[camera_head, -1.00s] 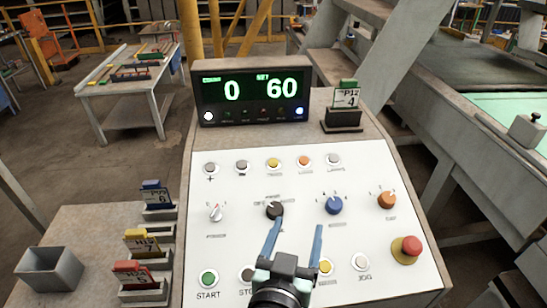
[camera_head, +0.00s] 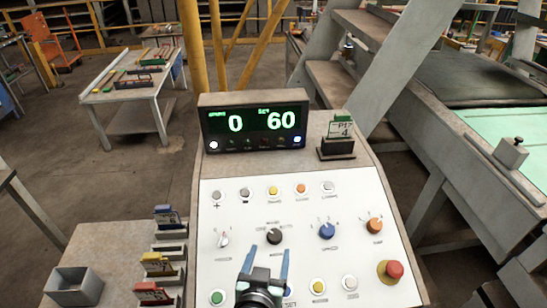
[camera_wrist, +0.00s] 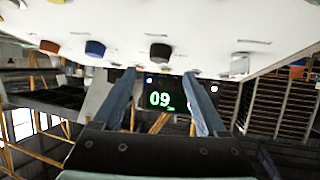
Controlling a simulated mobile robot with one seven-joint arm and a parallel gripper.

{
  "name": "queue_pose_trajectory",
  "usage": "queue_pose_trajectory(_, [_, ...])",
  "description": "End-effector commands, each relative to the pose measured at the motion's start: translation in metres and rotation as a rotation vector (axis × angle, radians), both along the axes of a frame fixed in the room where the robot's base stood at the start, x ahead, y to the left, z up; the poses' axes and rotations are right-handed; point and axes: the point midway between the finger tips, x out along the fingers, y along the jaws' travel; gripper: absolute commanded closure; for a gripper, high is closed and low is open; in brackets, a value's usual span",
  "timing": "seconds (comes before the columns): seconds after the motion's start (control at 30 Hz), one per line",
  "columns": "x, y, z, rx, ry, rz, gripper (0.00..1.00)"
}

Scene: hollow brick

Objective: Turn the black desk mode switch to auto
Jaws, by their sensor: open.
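The black mode switch (camera_head: 275,236) is a round knob in the middle row of the white sloped panel, between a white knob (camera_head: 223,240) and a blue knob (camera_head: 327,231). Small labels sit above it; the right one seems to read AUTO. Its pointer direction is too small to tell surely. My gripper (camera_head: 269,250) is open and empty, its two blue fingers just below the switch in the head view, one to each side. In the inverted wrist view, the black switch (camera_wrist: 160,52) lies between and beyond the fingertips (camera_wrist: 160,76), apart from them.
An orange knob (camera_head: 375,226) and a red emergency button (camera_head: 393,270) are to the right. Small push buttons run above and below the knobs. A display (camera_head: 254,122) reading 0 and 60 stands behind. Card holders (camera_head: 170,250) and a grey bin (camera_head: 76,288) are at left.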

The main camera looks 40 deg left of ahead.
Motion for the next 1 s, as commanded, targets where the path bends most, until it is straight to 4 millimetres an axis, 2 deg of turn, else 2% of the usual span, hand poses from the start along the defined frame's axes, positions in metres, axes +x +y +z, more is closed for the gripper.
queue_pose_trajectory(0.2, [0.026, 0.018, -0.011, -0.002, -0.001, 0.001, 0.25])
queue_pose_trajectory(0.4, [0.043, 0.029, -0.020, -0.002, -0.001, 0.001, 0.25])
queue_pose_trajectory(0.6, [0.051, 0.035, -0.025, 0.000, 0.000, 0.000, 0.25])
queue_pose_trajectory(0.9, [0.052, 0.035, -0.026, 0.000, 0.000, 0.000, 0.25])
queue_pose_trajectory(0.93, [0.052, 0.035, -0.026, 0.000, 0.000, 0.000, 0.27])
queue_pose_trajectory(1.0, [0.052, 0.035, -0.026, 0.000, 0.000, 0.000, 0.40])
